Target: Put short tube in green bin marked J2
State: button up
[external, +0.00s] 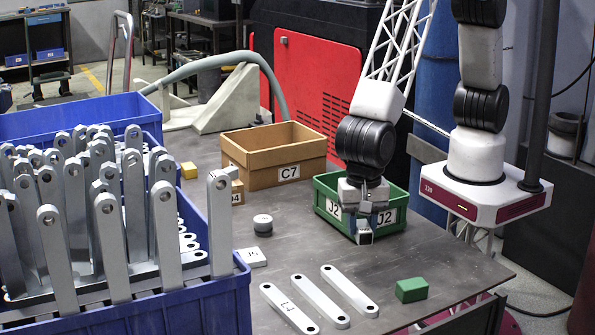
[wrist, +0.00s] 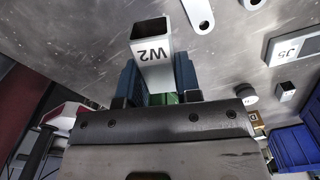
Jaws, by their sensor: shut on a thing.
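My gripper (external: 366,216) is shut on a short square tube (external: 364,237), grey-white with an open dark end. In the wrist view the tube (wrist: 152,66) sticks out between the two fingers (wrist: 158,88) and carries the mark W2. The green bin (external: 326,193) marked J2 stands on the table at the right. In the external view my gripper and the tube cover the bin's near corner, and the tube appears in front of the bin, outside it. I cannot tell its exact height over the table. Some green shows behind the fingers in the wrist view.
A brown bin (external: 288,175) marked C7 stands left of the green bin. A blue crate (external: 215,300) of upright metal bars fills the left. Flat bars (external: 348,291), a green block (external: 411,290), a grey round piece (external: 262,223) and a J5 piece (external: 252,258) lie on the table.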

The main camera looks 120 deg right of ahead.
aim_at(361, 222)
jog(key=r, duration=0.7)
jog(key=shift+d, duration=0.2)
jog(key=s+d+n, duration=0.2)
jog(key=s+d, duration=0.6)
jog(key=d, duration=0.3)
jog(key=s+d+n, duration=0.2)
jog(key=s+d, duration=0.5)
jog(key=d, duration=0.5)
jog(key=shift+a+f, duration=0.15)
jog(key=shift+f, duration=2.5)
jog(key=shift+f, duration=2.9)
jog(key=shift+f, duration=0.1)
jog(key=shift+f, duration=2)
jog(key=shift+f, duration=0.1)
